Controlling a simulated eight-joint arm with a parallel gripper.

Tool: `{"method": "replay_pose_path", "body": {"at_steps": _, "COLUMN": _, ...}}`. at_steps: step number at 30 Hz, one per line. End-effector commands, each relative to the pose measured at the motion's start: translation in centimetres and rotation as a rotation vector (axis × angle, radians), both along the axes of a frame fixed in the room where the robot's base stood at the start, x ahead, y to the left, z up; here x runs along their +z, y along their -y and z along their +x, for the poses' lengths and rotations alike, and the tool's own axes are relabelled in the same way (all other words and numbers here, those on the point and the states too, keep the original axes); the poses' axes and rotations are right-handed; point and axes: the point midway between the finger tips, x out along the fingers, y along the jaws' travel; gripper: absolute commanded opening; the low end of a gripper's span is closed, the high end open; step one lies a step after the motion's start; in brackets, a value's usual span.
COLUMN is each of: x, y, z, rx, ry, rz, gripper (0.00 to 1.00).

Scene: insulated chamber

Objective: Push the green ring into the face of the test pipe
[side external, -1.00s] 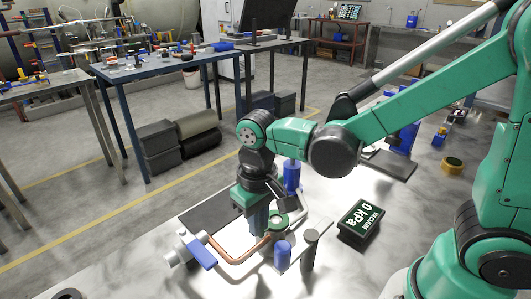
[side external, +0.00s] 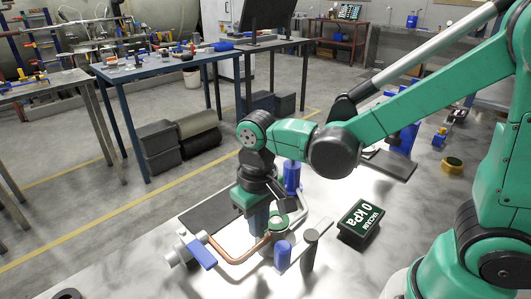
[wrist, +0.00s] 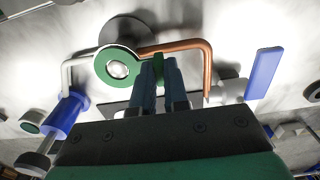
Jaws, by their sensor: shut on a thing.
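The green ring (side external: 279,221) is a flat ring with a bright round centre. In the wrist view the green ring (wrist: 103,68) lies just left of my fingertips. My gripper (side external: 262,228) points down over the bench, and its narrow fingers (wrist: 162,62) are shut at the ring's right side. The exact grip is partly hidden. A bent copper pipe (wrist: 182,45) runs right from the ring area, and a bent steel pipe (wrist: 67,75) runs left from it. I cannot tell which one is the test pipe, or whether the ring touches a pipe face.
A valve with a blue lever (side external: 201,252) stands at the copper pipe's left end. A blue cylinder (side external: 283,256) and a dark post (side external: 310,250) stand close in front. A vacuum display (side external: 361,222) reading 0 kPa sits to the right. Bench between display and front edge is clear.

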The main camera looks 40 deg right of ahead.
Motion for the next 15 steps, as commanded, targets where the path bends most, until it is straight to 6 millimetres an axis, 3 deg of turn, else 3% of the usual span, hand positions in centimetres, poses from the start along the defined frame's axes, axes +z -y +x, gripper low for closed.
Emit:
{"method": "replay_pose_path", "body": {"at_steps": 4, "x": 0.00, "y": 0.00, "z": 0.01, "rx": 0.000, "ry": 0.000, "rz": 0.000, "gripper": 0.00}}
{"method": "replay_pose_path", "body": {"at_steps": 5, "x": 0.01, "y": 0.00, "z": 0.01, "rx": 0.000, "ry": 0.000, "rz": 0.000, "gripper": 0.18}}
{"method": "replay_pose_path", "body": {"at_steps": 8, "x": 0.01, "y": 0.00, "z": 0.01, "rx": 0.000, "ry": 0.000, "rz": 0.000, "gripper": 0.47}}
{"method": "replay_pose_path", "body": {"at_steps": 15, "x": 0.00, "y": 0.00, "z": 0.00, "rx": 0.000, "ry": 0.000, "rz": 0.000, "gripper": 0.47}}
